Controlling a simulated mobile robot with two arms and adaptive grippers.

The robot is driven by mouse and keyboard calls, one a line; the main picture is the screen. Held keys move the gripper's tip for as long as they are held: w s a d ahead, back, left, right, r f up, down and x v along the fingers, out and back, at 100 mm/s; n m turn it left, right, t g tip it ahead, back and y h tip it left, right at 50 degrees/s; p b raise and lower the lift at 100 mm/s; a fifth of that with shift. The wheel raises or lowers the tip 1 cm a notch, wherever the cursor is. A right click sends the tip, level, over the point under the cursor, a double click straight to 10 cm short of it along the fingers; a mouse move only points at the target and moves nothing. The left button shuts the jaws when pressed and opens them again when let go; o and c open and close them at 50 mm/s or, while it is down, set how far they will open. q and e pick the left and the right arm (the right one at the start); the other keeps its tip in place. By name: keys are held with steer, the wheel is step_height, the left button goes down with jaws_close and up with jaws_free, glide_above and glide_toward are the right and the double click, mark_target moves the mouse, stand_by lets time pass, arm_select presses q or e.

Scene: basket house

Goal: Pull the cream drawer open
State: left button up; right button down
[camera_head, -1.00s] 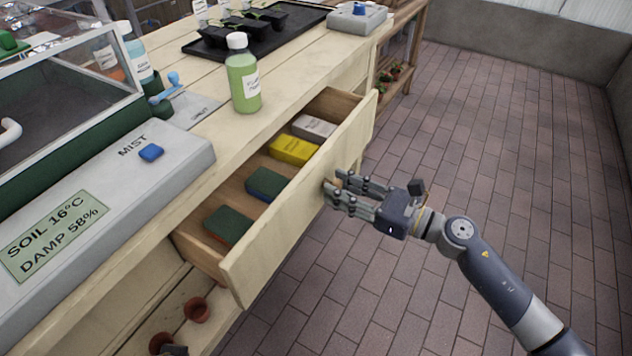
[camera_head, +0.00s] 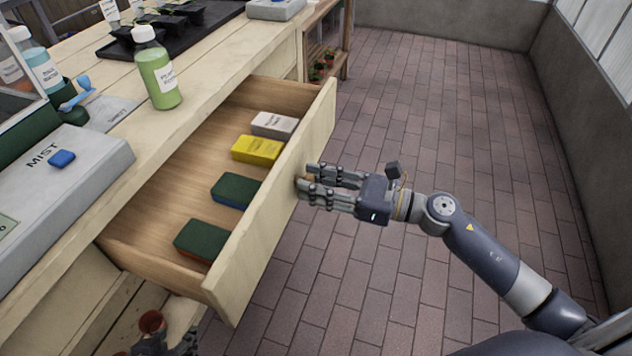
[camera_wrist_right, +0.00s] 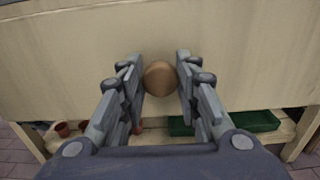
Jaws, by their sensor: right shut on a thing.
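The cream drawer (camera_head: 268,225) is pulled well out of the cream bench, and its inside shows. My right gripper (camera_head: 304,180) is at the drawer's front face, shut on the round brown knob (camera_wrist_right: 160,78). In the right wrist view the knob sits between the two fingers, with the plain drawer front behind it. My left gripper (camera_head: 165,345) shows only in part at the bottom left of the head view, below the drawer and near the lower shelf; its fingers are too unclear to read.
In the drawer lie a grey box (camera_head: 274,123), a yellow box (camera_head: 257,149) and two dark green sponges (camera_head: 201,238). A green bottle (camera_head: 160,75) stands on the bench top near its edge. A terracotta pot (camera_head: 152,322) is below. The brick floor (camera_head: 440,120) at right is clear.

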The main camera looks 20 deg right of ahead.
steer(key=c, duration=1.2)
jaws_free()
steer(key=v, duration=1.2)
steer(key=shift+w, duration=0.1)
